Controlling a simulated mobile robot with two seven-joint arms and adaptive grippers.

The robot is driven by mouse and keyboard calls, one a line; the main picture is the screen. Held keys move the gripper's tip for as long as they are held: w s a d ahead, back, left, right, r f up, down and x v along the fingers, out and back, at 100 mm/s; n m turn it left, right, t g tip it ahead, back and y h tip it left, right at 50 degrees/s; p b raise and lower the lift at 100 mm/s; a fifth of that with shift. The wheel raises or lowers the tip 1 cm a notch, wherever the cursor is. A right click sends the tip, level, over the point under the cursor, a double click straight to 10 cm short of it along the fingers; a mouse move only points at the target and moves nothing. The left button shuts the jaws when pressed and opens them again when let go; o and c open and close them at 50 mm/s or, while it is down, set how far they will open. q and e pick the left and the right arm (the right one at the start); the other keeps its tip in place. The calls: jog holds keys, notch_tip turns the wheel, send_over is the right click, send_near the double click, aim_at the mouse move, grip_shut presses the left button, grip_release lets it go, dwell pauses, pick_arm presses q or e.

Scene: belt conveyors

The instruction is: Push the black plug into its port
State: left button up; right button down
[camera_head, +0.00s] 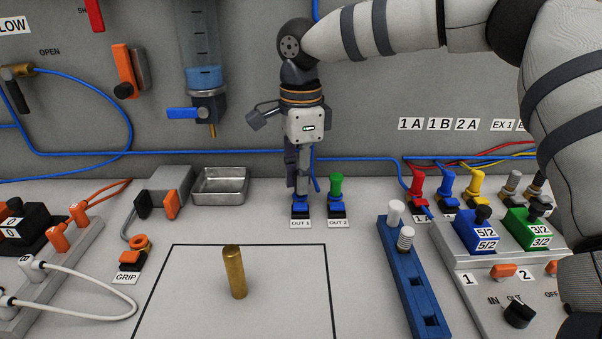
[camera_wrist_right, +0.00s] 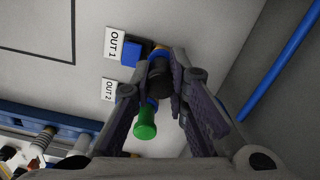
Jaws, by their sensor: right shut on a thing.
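My right gripper (camera_head: 301,190) points straight down above the OUT 1 port (camera_head: 300,209), a blue and black block at the back of the bench. In the right wrist view the gripper (camera_wrist_right: 160,80) is shut on the black plug (camera_wrist_right: 157,67). The plug is in line with the blue port block (camera_wrist_right: 134,52), by the OUT 1 label. Its lower end is partly hidden, so I cannot tell how deep it sits. In the head view the fingers hide most of it. My left gripper is not in view.
A green plug (camera_head: 337,185) stands in the OUT 2 port, close to the right of my gripper; it also shows in the right wrist view (camera_wrist_right: 145,123). A blue hose (camera_head: 365,159) runs behind. A brass cylinder (camera_head: 234,272) stands on the outlined area in front. A metal tray (camera_head: 220,201) is left.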

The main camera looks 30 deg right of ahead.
jog(key=shift+f, duration=0.4)
dwell(0.9)
jog(key=c, duration=1.1)
grip_release()
notch_tip(320, 180, up, 5)
jog(key=shift+r+p, duration=0.1)
jog(key=shift+p, duration=0.25)
jog(key=shift+r, duration=0.95)
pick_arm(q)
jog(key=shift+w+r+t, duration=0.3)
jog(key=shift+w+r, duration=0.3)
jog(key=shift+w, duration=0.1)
pick_arm(e)
jog(key=shift+f, duration=0.1)
